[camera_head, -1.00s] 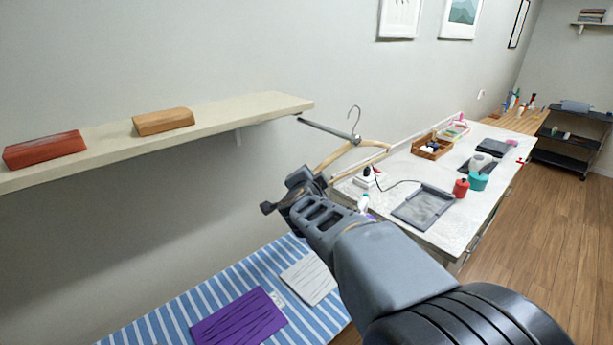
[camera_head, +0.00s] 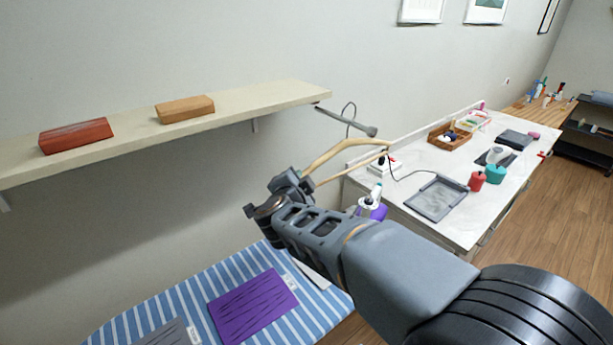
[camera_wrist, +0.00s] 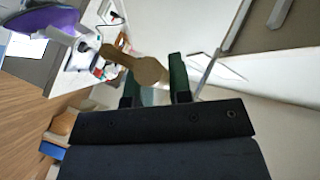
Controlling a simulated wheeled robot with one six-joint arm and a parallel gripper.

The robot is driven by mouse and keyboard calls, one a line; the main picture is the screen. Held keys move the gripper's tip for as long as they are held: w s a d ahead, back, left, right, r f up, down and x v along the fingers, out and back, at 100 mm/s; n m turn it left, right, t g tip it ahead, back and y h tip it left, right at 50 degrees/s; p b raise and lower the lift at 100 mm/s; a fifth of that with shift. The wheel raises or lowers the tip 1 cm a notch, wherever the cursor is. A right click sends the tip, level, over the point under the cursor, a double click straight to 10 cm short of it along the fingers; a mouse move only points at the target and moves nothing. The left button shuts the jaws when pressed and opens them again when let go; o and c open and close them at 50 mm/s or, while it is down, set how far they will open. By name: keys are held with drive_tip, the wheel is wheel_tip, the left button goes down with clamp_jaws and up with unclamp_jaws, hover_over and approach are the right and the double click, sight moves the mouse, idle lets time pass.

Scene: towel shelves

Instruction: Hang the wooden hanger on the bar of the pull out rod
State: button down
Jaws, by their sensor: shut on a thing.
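The wooden hanger (camera_head: 350,147) has a thin metal hook (camera_head: 349,106) that points up. My gripper (camera_head: 290,190) is shut on one end of the hanger and holds it up in front of the wall. The wooden end also shows between the fingers (camera_wrist: 155,88) in the wrist view (camera_wrist: 142,68). The pull-out rod (camera_head: 335,117) is a grey bar with a round end knob, under the right end of the shelf. In the head view the hook crosses the rod, with its top above the bar; I cannot tell whether they touch.
Below lies a striped blue surface (camera_head: 200,300) with a purple cloth (camera_head: 252,305). A white table (camera_head: 405,205) with several small items stands to the right.

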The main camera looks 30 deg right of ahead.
drive_tip(key=shift+f+b, duration=1.4)
drive_tip(key=shift+f, duration=0.25)
drive_tip(key=c, duration=1)
unclamp_jaws()
drive_tip(key=shift+o, duration=0.2)
drive_tip(key=shift+f, duration=0.1)
